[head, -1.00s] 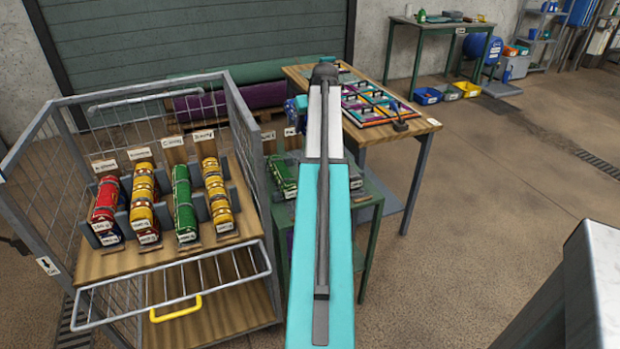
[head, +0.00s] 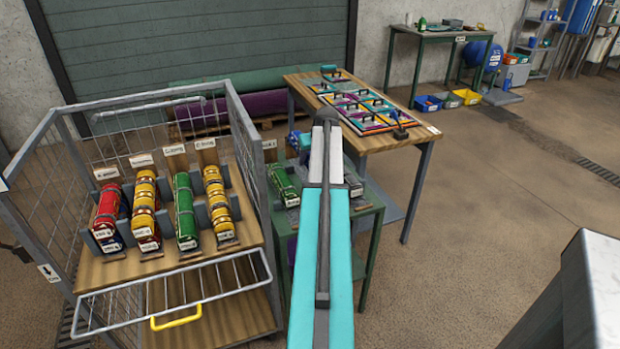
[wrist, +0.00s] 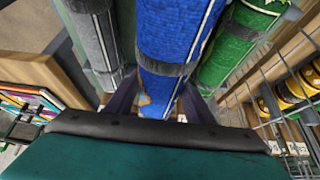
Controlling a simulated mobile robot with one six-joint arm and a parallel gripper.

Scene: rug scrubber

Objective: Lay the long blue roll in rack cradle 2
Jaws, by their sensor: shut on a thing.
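In the wrist view, a long blue roll (wrist: 172,35) with a dark grey band lies between the fingers of my gripper (wrist: 161,100), which is shut on it. A grey roll (wrist: 97,45) is on its left and a green roll (wrist: 238,40) on its right. I cannot tell if the blue roll is raised off its support. In the head view, my arm hides the gripper and part of the green table (head: 372,207). A green roll (head: 283,184) shows on that table. The cradle numbers are too small to read, so I cannot identify cradle 2.
A wire cage trolley (head: 262,190) at the left holds red, yellow and green rolls on a wooden rack (head: 95,268). A wooden table (head: 415,138) with coloured rug samples stands behind the green table. The floor (head: 480,220) to the right is open.

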